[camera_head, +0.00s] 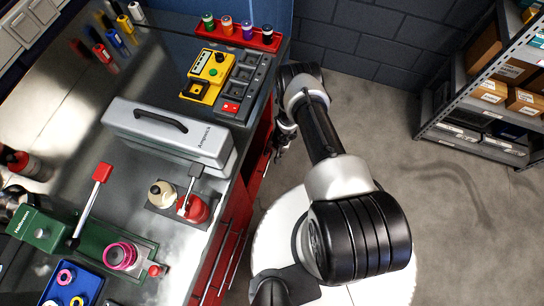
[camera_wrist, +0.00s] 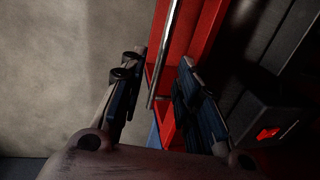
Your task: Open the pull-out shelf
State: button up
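The red cabinet front (camera_head: 228,232) runs under the right edge of the workbench, with long metal handles along it. Which part is the pull-out shelf I cannot tell for sure. My gripper (camera_head: 280,148) is beside the cabinet's far part, partly hidden by my arm. In the wrist view my gripper (camera_wrist: 158,72) is open, with its two dark fingers spread. A metal bar handle (camera_wrist: 166,48) on the red front (camera_wrist: 200,35) runs between the fingers, apart from both as far as I can see. The front looks closed.
The workbench (camera_head: 120,180) carries a grey case (camera_head: 168,132), a yellow device (camera_head: 208,76), a red bottle rack (camera_head: 238,32) and a green tool (camera_head: 45,232). A metal storage rack (camera_head: 470,85) stands at the right. The floor (camera_head: 410,180) between is clear.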

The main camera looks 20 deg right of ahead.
jog(key=shift+w+a+f+b, duration=0.15)
jog(key=shift+f+b, duration=0.35)
jog(key=shift+f, duration=0.45)
jog(key=shift+c, duration=0.2)
grip_shut()
